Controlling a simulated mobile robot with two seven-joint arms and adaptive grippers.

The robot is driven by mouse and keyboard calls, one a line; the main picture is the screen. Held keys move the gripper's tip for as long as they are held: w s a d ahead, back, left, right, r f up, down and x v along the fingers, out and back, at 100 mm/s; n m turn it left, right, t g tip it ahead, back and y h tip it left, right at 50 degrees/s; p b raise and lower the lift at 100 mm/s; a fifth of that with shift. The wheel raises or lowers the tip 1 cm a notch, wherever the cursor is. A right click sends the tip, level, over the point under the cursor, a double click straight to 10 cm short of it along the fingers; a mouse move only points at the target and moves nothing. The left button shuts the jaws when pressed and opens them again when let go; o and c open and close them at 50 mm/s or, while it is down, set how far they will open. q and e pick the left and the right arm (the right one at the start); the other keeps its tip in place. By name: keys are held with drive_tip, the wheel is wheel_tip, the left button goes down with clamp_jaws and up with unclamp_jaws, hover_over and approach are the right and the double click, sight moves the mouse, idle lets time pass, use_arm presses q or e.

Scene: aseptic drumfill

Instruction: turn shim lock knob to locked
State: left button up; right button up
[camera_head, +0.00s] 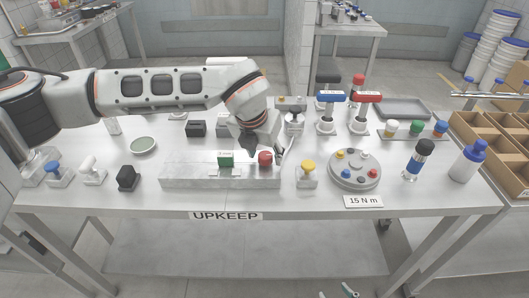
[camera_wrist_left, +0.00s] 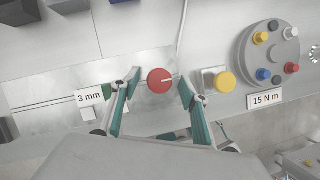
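The red shim lock knob (camera_head: 265,158) stands at the right end of a long grey block (camera_head: 190,180). In the left wrist view the round red knob (camera_wrist_left: 160,82) has a pale line on its right part. My left gripper (camera_head: 265,150) is over the block's right end. In the left wrist view its teal fingers are spread on both sides of the knob, with a gap to each side. Only the tips of my right gripper (camera_head: 337,291) show at the bottom edge, apart and empty, below the table front.
A green block (camera_head: 226,159) and a "3 mm" label (camera_wrist_left: 89,97) are left of the knob. A yellow-topped knob (camera_head: 308,166) is close on its right. A round plate with coloured knobs (camera_head: 354,175) and "15 N m" label (camera_head: 363,201) are further right.

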use_arm(q)
drive_tip(key=c, duration=1)
drive_tip(key=shift+m, duration=0.4)
drive_tip(key=m+h, duration=0.1)
drive_tip(key=m, duration=0.2)
drive_tip(key=shift+w+a+m+g+b, duration=0.1)
drive_tip(key=shift+m+g+b, duration=0.2)
drive_tip(key=shift+g, duration=0.1)
drive_tip(key=m+g, duration=0.1)
drive_tip(key=m, duration=0.2)
drive_tip(key=m+g+h, duration=0.1)
drive_tip(key=m, duration=0.2)
drive_tip(key=shift+w+h, duration=0.15)
drive_tip(key=shift+h, duration=0.15)
drive_tip(key=m+g, duration=0.1)
drive_tip(key=m, duration=0.2)
drive_tip(key=shift+w+m+g+b, duration=0.1)
drive_tip(key=shift+m+g+b, duration=0.2)
drive_tip(key=shift+m+b, duration=0.1)
drive_tip(key=m+g+b, duration=0.1)
drive_tip(key=m, duration=0.2)
drive_tip(key=shift+m+b, duration=0.3)
drive_tip(key=shift+m, duration=0.2)
